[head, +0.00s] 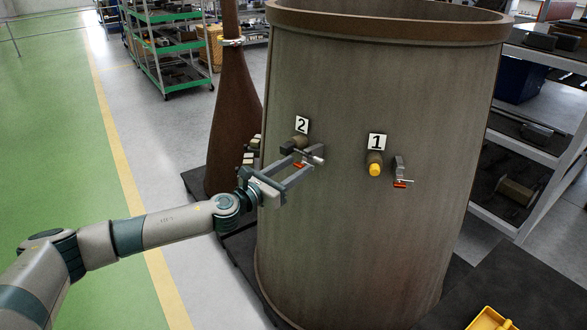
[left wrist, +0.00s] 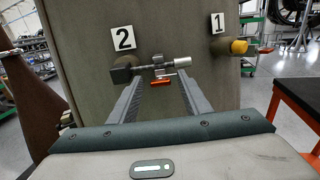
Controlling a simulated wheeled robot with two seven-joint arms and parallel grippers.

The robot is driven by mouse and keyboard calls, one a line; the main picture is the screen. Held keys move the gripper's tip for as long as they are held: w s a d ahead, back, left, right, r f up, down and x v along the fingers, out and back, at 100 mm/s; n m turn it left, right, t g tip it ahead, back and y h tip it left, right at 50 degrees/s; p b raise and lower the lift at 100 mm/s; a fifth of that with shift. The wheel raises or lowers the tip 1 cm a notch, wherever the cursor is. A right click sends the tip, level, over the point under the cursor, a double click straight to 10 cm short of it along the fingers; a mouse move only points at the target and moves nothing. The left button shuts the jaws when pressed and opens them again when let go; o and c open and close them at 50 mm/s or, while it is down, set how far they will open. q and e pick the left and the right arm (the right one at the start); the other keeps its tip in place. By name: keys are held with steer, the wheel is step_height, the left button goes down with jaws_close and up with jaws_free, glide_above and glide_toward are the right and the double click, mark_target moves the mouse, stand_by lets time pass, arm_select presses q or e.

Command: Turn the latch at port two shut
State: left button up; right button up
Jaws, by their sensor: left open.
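The port two label (head: 302,124) is on the brown-grey casing, above a short brown stub; it also shows in the left wrist view (left wrist: 123,38). The latch at port two (left wrist: 165,73) is a dark block and bar with a silver end and a red piece below. The bar lies roughly across the front of the port, partly hiding the stub. My left gripper (head: 301,163) is open, its two fingers pointing at the latch, with the red piece between the fingertips in the left wrist view. I cannot tell whether the fingers touch it. My right gripper is not in view.
Port one (head: 375,168) has a yellow cap, with its own latch (head: 400,172) on its right. The casing (head: 350,250) curves close behind my left fingers. A brown cone (head: 233,120) stands to its left. Shelves stand behind; the green floor at left is clear.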

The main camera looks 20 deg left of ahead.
arm_select(q)
steer(key=c, duration=1.1)
steer(key=shift+o, duration=0.3)
steer(key=shift+n, duration=0.4)
steer(key=n+y+p, duration=0.1)
steer(key=n+p, duration=0.1)
steer(key=n, duration=0.2)
steer(key=shift+r+n, duration=0.1)
steer(key=shift+n, duration=0.2)
steer(key=n+p, duration=0.2)
steer(key=n, duration=0.3)
steer(key=shift+y+p, duration=0.3)
steer(key=n+p, duration=0.3)
steer(key=n, duration=0.2)
steer(key=shift+n+y, duration=0.3)
steer(key=shift+y, duration=0.1)
steer(key=shift+n+g+p, duration=0.3)
steer(key=shift+n+p, duration=0.35)
steer(key=shift+n, duration=0.95)
